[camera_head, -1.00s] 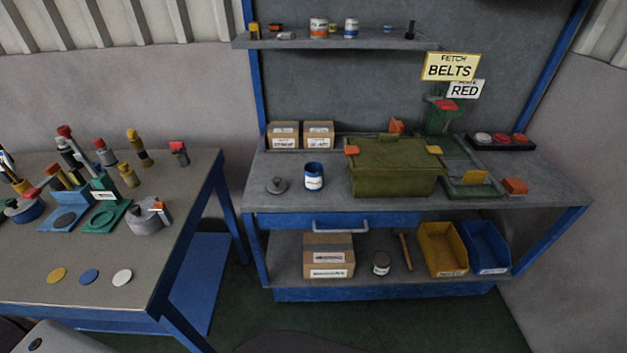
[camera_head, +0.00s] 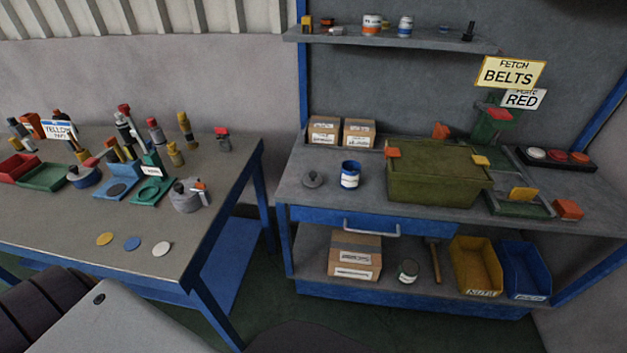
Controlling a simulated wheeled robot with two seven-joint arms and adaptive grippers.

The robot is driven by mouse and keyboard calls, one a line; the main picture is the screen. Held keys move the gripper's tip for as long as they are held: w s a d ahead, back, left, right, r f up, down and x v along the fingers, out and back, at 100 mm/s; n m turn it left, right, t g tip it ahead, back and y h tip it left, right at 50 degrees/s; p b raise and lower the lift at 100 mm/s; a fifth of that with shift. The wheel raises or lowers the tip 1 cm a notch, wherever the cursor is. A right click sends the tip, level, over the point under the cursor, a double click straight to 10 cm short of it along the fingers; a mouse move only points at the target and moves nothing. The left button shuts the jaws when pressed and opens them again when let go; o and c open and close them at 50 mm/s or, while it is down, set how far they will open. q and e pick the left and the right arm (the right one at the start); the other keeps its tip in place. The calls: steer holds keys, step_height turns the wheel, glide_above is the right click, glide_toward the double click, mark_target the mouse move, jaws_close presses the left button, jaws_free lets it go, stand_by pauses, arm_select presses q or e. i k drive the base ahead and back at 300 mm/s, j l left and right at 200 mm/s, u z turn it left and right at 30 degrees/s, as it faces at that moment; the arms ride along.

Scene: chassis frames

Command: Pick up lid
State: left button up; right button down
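No gripper fingers show in the head view, so the state of both grippers is hidden.
The left table (camera_head: 120,245) holds several tools, coloured stands, a grey pot (camera_head: 187,196) and yellow, blue and white discs. Cardboard boxes (camera_head: 324,131) stand at the back of the right bench (camera_head: 330,211). A gap of green floor separates the two tables.

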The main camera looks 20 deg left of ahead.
mark_target(312, 179)
steer(key=l+u, duration=0.25)
steer(key=l, duration=0.25)
steer(key=l+u, duration=0.2)
steer(key=l, duration=0.3)
steer(key=k+l+u, duration=0.25)
steer(key=l, duration=0.2)
steer(key=i+l, duration=0.05)
steer(key=i, duration=0.05)
